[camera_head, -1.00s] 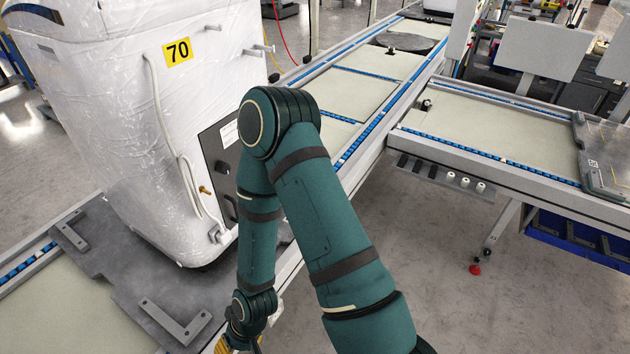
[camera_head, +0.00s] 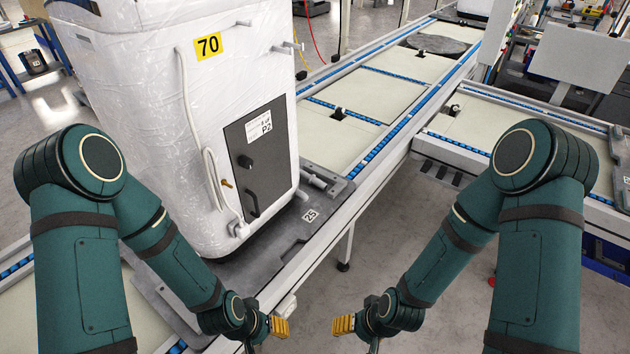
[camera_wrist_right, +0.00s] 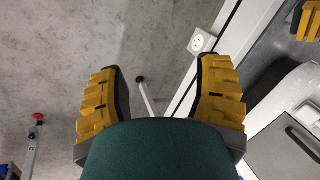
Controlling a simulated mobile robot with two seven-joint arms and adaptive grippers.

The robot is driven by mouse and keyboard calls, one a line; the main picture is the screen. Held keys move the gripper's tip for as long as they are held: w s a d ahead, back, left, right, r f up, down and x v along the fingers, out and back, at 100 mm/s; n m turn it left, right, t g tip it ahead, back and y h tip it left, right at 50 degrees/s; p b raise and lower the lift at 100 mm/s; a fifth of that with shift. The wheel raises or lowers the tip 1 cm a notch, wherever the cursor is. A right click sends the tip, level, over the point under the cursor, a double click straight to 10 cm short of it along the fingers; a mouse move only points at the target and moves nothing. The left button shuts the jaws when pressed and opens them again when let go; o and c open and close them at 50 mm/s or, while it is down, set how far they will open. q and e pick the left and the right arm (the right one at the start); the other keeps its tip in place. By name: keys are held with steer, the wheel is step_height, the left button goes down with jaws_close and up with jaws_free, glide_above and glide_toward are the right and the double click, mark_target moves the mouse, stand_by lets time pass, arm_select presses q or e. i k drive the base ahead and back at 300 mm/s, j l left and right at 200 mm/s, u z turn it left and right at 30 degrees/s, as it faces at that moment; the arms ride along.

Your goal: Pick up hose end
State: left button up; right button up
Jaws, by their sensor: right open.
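A thin white hose (camera_head: 206,150) runs down the side of a plastic-wrapped white machine (camera_head: 140,120). Its lower end (camera_head: 240,229) meets a small white fitting near the machine's base. My left gripper (camera_head: 281,327) has yellow fingers and is in front of the machine, below and right of the hose end, apart from it. Whether it is open is unclear. My right gripper (camera_head: 343,325) is farther right, facing the left one. In the right wrist view it is open and empty (camera_wrist_right: 162,68), with floor between its fingers.
The machine stands on a dark pallet (camera_head: 290,228) on a conveyor (camera_head: 340,200) with blue roller edges. A dark panel (camera_head: 262,155) is on its side. Another conveyor (camera_head: 500,125) branches right. A white socket (camera_wrist_right: 203,42) is on the conveyor side. Grey floor (camera_head: 400,215) lies between conveyors.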

mark_target(312, 180)
steer(key=i+l+u, duration=0.1)
steer(key=u, duration=0.25)
steer(key=l+u, duration=0.35)
steer(key=i+l+u, duration=0.1)
steer(key=u, duration=0.3)
steer(key=i+l+u, duration=0.1)
steer(key=l+u, duration=0.3)
steer(key=l, duration=0.55)
steer(key=l+u, duration=0.1)
steer(key=l, duration=0.85)
steer(key=k+l+u, duration=0.1)
steer(key=l, duration=1.3)
steer(key=i+l, duration=0.15)
steer(key=l, duration=0.25)
steer(key=i, duration=0.3)
